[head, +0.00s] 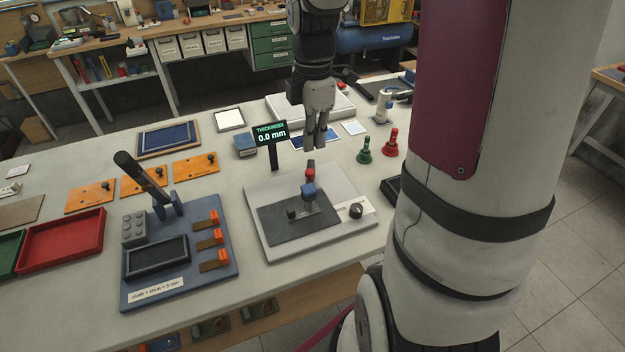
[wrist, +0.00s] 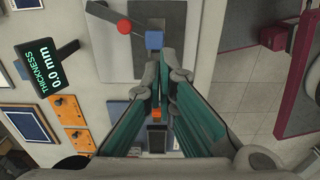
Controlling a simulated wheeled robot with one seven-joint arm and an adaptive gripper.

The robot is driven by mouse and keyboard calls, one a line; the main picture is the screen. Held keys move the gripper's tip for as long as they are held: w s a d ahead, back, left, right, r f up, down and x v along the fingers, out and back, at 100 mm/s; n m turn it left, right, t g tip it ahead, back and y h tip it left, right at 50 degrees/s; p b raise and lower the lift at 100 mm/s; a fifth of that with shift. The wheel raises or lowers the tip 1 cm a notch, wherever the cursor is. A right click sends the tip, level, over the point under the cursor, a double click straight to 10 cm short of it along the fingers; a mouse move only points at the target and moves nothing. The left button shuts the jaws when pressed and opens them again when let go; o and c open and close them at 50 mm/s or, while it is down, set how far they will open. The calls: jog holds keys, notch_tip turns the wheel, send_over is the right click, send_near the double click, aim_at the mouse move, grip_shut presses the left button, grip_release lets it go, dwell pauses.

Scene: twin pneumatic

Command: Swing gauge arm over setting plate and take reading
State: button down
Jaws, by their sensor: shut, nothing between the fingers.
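The gauge station is a pale base (head: 355,225) with a dark setting plate (head: 280,228) on it. A gauge arm with a blue block (head: 309,191) and a red knob (head: 310,174) stands over the plate's rear part. The blue block (wrist: 154,40) and red knob (wrist: 124,26) also show in the wrist view. The thickness display (head: 271,134) reads 0.0 mm; it is also in the wrist view (wrist: 48,74). My gripper (head: 316,146) hangs above and behind the red knob, shut and empty, apart from it. In the wrist view its fingertips (wrist: 164,62) point toward the blue block.
A blue fixture board (head: 215,270) with a black lever (head: 140,175) stands at the left. Green (head: 364,152) and red (head: 390,143) bell-shaped pieces stand at the right. Orange plates (head: 195,167) and a red tray (head: 62,243) lie farther left.

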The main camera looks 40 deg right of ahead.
aim_at(314, 192)
notch_tip(314, 192, down, 13)
jog(key=shift+r, duration=0.2)
dwell(0.4)
jog(key=shift+f, duration=0.15)
jog(key=shift+s+f, duration=0.25)
jog(key=shift+f, duration=0.7)
jog(key=shift+a, duration=0.1)
notch_tip(314, 192, up, 15)
jog(key=p, duration=0.3)
jog(key=shift+w, duration=0.2)
